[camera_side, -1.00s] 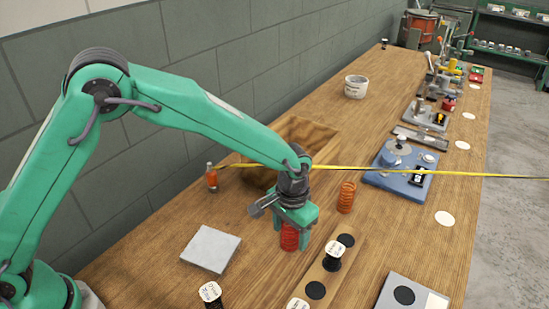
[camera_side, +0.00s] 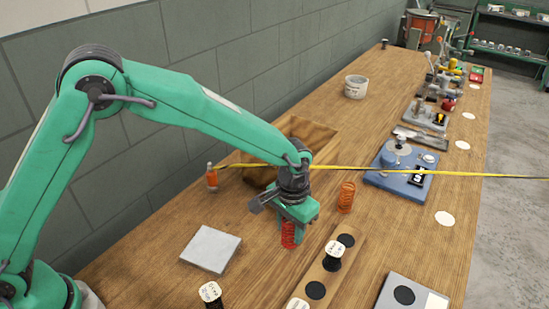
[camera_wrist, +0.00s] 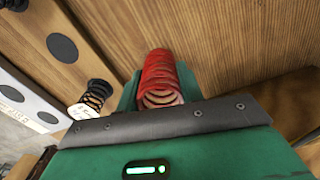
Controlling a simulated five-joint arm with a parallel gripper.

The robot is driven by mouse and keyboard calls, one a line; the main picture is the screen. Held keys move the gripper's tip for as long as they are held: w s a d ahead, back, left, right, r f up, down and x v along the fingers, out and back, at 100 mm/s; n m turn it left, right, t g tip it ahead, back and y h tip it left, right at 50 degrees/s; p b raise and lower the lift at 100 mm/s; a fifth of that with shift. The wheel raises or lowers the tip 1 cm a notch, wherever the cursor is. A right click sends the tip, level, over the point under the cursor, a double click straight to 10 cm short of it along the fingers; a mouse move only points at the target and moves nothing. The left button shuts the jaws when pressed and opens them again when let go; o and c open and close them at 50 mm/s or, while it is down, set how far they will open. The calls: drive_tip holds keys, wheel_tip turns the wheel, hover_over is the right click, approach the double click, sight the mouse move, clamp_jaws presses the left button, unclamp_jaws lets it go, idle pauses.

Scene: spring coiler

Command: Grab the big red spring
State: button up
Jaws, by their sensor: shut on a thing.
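The big red spring (camera_side: 289,236) stands upright on the wooden bench in the side view, its upper part hidden by my gripper. My gripper (camera_side: 292,226) is over it, pointing down, with its green jaws closed around the spring. In the wrist view the red spring (camera_wrist: 160,72) sits between the jaws of my gripper (camera_wrist: 162,92). From these views I cannot tell whether its foot still touches the bench.
An orange spring (camera_side: 346,197) stands to the right. A grey plate (camera_side: 211,249) lies to the left, a wooden tray (camera_side: 312,132) behind. A yellow strap (camera_side: 420,172) crosses the view.

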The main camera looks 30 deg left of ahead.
drive_tip(key=s+d+r, duration=0.5)
drive_tip(key=s+r, duration=0.5)
drive_tip(key=shift+s+d, duration=0.15)
drive_tip(key=shift+d, duration=0.2)
idle(0.4)
